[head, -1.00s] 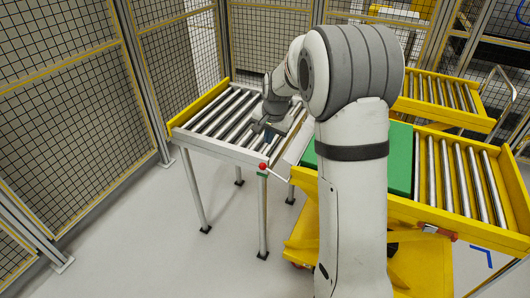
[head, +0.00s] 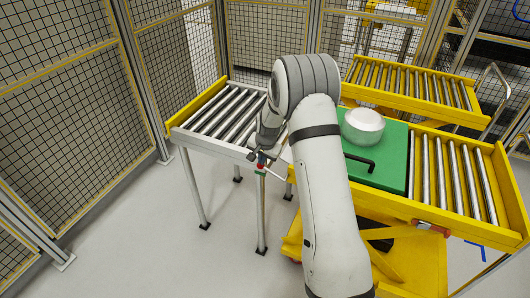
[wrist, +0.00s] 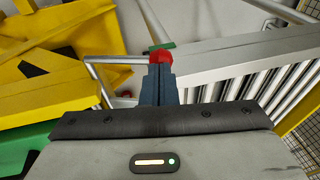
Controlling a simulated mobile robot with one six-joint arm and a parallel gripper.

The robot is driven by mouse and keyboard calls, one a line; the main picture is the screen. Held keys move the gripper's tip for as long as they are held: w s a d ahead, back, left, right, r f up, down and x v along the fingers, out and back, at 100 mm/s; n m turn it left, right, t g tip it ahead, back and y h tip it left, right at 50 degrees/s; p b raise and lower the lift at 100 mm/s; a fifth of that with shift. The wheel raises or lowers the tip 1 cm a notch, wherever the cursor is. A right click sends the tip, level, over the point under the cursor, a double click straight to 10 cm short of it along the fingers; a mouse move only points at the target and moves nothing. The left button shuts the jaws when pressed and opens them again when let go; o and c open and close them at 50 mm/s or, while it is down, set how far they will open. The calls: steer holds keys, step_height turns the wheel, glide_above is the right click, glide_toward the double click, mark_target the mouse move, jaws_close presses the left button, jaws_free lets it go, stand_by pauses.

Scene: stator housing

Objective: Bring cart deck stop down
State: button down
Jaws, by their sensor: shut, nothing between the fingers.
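A red knob (head: 260,167) on a thin grey rod shows at the front corner of the grey roller table. In the wrist view the red knob (wrist: 160,57) is just past my fingertips, with the rod running left from it towards the yellow cart. My gripper (head: 257,157) is shut and empty, with its tips close to the knob; I cannot tell whether they touch it. My closed fingers (wrist: 160,75) also show in the wrist view. The yellow cart (head: 440,250) stands to the right, partly hidden by my arm. No part is clearly identifiable as the deck stop.
A green plate (head: 392,183) on the cart carries a silver round housing (head: 363,126) and a black handle (head: 360,163). The roller table (head: 222,116) adjoins the cart. Another yellow roller conveyor (head: 410,87) lies behind. Mesh fencing (head: 60,110) stands left; the floor in front is free.

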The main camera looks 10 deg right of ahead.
steer(key=shift+f, duration=0.2)
steer(key=shift+w+a+f+b, duration=0.25)
steer(key=shift+f+b, duration=0.3)
steer(key=shift+b, duration=0.2)
steer(key=shift+w+a+f+b, duration=0.2)
steer(key=shift+a+f+b, duration=0.1)
steer(key=shift+f+b, duration=0.2)
steer(key=shift+w+a+f+b, duration=0.15)
steer(key=shift+a+f+b, duration=0.15)
steer(key=shift+b, duration=0.3)
steer(key=shift+s, duration=0.1)
steer(key=shift+r+p, duration=0.4)
steer(key=shift+r, duration=0.15)
steer(key=w+a+v, duration=0.1)
steer(key=a+v, duration=0.1)
steer(key=v, duration=1.1)
steer(key=shift+w+a+r, duration=0.2)
steer(key=shift+w+r, duration=0.1)
steer(key=shift+w, duration=0.1)
